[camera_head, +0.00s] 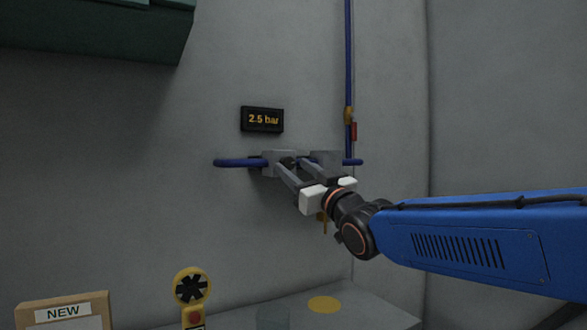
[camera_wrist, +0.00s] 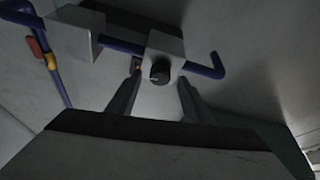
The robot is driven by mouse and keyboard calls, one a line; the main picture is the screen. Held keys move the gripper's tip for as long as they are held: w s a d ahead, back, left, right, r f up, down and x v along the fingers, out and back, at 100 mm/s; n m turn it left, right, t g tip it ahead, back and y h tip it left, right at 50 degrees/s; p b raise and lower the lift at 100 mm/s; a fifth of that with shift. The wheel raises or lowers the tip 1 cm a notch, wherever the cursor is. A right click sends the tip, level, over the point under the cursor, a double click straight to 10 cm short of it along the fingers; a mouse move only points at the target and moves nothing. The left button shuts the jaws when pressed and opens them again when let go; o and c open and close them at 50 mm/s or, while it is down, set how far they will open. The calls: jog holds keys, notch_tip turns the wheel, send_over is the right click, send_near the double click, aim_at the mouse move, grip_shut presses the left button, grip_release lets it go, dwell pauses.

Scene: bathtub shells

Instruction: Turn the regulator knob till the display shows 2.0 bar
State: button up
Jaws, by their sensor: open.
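The display (camera_head: 262,119) on the wall reads 2.5 bar in yellow digits. Below it, a grey regulator block sits on the blue pipe (camera_head: 236,163). In the wrist view the regulator block (camera_wrist: 167,45) carries the dark round knob (camera_wrist: 159,74) on its face, with a short pale mark. My gripper (camera_head: 302,164) reaches up to the block from the lower right. Its two fingers are open, one on each side of the knob in the wrist view, with gaps visible. In the head view the fingers partly cover the block and knob.
A second grey block (camera_wrist: 74,38) sits on the same pipe. A vertical blue pipe (camera_head: 348,70) with a red-tagged fitting (camera_head: 353,131) runs close by. Below stand a yellow stand with a red button (camera_head: 195,317), a "NEW" box (camera_head: 62,312) and a grey surface with a yellow disc (camera_head: 325,304).

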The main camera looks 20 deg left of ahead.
jog(key=shift+w+a+r, duration=0.3)
jog(key=shift+w+a, duration=0.05)
jog(key=shift+a, duration=0.15)
jog(key=shift+c, duration=0.7)
jog(key=c, duration=0.9)
jog(key=shift+n, duration=0.3)
jog(key=shift+w+d+n+g+y, duration=0.15)
jog(key=shift+n+g, duration=0.3)
jog(key=shift+n, duration=0.45)
jog(key=shift+s+a+n+g+y, duration=0.15)
jog(key=shift+n+g, duration=0.3)
jog(key=shift+n, duration=0.45)
jog(key=shift+w+d, duration=0.1)
jog(key=o, duration=1)
jog(key=shift+o, duration=0.2)
